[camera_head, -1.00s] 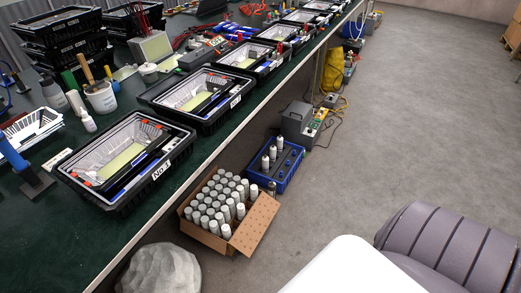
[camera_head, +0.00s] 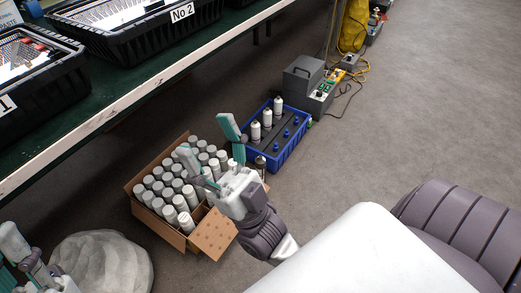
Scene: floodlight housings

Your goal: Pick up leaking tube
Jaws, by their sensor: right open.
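An open cardboard box (camera_head: 137,205) on the floor holds many white and grey tubes (camera_head: 158,187) standing upright. A blue crate (camera_head: 290,150) beside it holds several white tubes (camera_head: 267,119) upright, with blue-topped fittings along its other side. I cannot tell which tube leaks. My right gripper (camera_head: 204,134) is open and empty, its teal fingers spread above the box's right side near the crate. It hides part of the box and some tubes. My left gripper (camera_head: 18,262) shows partly at the lower left corner, and its jaw state is unclear.
The dark green workbench (camera_head: 262,14) with black trays (camera_head: 150,38) runs along the upper left, its edge above the box. A grey device (camera_head: 305,80) with cables stands behind the crate.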

